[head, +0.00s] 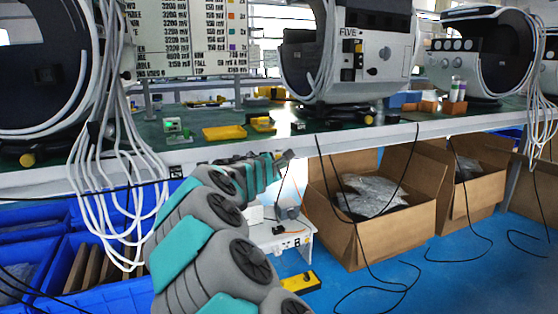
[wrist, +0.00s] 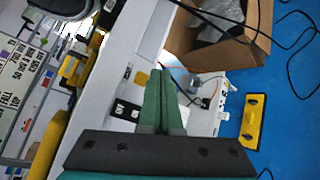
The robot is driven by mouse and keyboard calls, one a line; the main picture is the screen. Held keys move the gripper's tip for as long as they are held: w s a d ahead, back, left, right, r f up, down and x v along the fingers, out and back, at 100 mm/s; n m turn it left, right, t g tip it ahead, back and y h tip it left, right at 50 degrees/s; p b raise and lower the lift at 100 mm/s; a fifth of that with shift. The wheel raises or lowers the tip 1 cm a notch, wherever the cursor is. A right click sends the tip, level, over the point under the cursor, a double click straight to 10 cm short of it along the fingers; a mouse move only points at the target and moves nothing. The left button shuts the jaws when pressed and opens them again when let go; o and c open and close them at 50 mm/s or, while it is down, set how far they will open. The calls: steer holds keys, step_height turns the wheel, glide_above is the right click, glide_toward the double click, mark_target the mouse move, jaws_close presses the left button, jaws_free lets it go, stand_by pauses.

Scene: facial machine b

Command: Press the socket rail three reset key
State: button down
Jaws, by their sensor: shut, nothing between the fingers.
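My gripper (head: 286,158) reaches out at the front edge of the bench in the head view. In the wrist view its green fingers (wrist: 159,75) are together and empty, pointing at the bench edge. A small dark socket-like fitting (wrist: 125,111) lies on the white bench edge, left of the fingers. A smaller dark fitting (wrist: 127,72) sits farther along that edge. I cannot tell which of these, if any, is socket rail three, and no reset key can be made out. My arm hides part of the bench front in the head view.
The white bench edge (head: 376,138) runs across, with machines and yellow trays (head: 224,132) on top. Below are a small white stand (head: 284,237), an open cardboard box (head: 362,229), blue crates (head: 110,292) and loose black cables. A yellow bar (wrist: 252,121) lies on the blue floor.

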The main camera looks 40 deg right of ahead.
steer(key=s, duration=0.2)
steer(key=s+a, duration=0.1)
steer(key=shift+s+b, duration=0.4)
stand_by(0.5)
steer(key=s+a+m+g+y+p, duration=0.1)
steer(key=s+a+m+g, duration=0.1)
steer(key=s+a+m, duration=0.3)
steer(key=s+m+g+y+p, duration=0.1)
steer(key=s+m+p, duration=0.1)
steer(key=s, duration=0.6)
steer(key=s+a+f+m+g+y+p, duration=0.1)
steer(key=s+a+f+m+g+y, duration=0.15)
steer(key=s+a+f, duration=0.5)
steer(key=s+a+f+m+g+y+p, duration=0.1)
steer(key=s+a+f+y, duration=0.3)
steer(key=a, duration=0.6)
steer(key=s+a+f+m+g+y+p, duration=0.1)
steer(key=s+a+m+g+y, duration=0.1)
steer(key=s+a, duration=1.2)
steer(key=s+g+y, duration=0.1)
steer(key=s+y, duration=0.1)
steer(key=s, duration=0.1)
steer(key=shift+s+a+p, duration=0.25)
steer(key=shift+a+p, duration=0.05)
steer(key=shift+p, duration=0.1)
